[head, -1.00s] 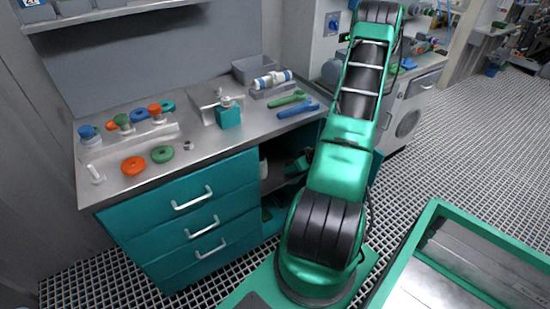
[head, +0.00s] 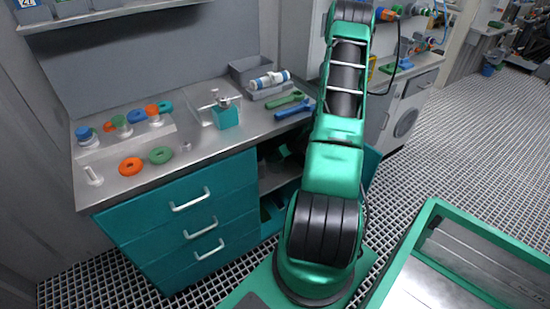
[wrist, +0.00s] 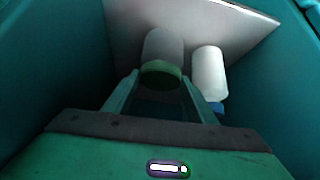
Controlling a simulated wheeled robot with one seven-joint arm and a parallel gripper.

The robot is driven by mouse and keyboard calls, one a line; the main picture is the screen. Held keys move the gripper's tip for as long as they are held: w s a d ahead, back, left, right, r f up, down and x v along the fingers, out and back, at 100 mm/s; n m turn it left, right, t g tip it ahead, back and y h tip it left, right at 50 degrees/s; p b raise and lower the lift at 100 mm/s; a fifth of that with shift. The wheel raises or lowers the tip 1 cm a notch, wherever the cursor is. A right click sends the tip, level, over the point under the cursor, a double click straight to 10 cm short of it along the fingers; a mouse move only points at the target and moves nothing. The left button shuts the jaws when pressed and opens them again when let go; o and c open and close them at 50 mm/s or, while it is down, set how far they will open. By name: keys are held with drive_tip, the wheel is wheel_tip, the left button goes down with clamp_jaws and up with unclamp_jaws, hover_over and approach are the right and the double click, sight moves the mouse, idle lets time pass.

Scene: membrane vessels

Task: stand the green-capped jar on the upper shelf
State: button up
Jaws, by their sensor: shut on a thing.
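The green-capped jar (wrist: 162,48) has a pale, translucent body. In the wrist view its green cap (wrist: 161,72) lies between the two fingertips of my gripper (wrist: 160,82), which is shut on it. A second white jar (wrist: 208,72), with a blue cap (wrist: 217,107), stands just to its right, close by. A pale shelf board (wrist: 235,25) shows beside both jars. In the head view my arm reaches into the open cabinet below the bench, where a shelf (head: 283,186) shows. The jars are hidden there, and whether the held jar touches the board is unclear.
Teal cabinet walls (wrist: 60,70) close in on both sides in the wrist view. In the head view, teal drawers (head: 185,222) are left of the opening and an open door (head: 371,165) is right of my arm. The bench top (head: 190,135) holds rings, tools and fittings.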

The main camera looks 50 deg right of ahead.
drive_tip(key=o, duration=1.6)
drive_tip(key=v, duration=1.2)
drive_tip(key=shift+d, duration=0.1)
drive_tip(key=shift+r, duration=0.1)
drive_tip(key=shift+s, duration=0.1)
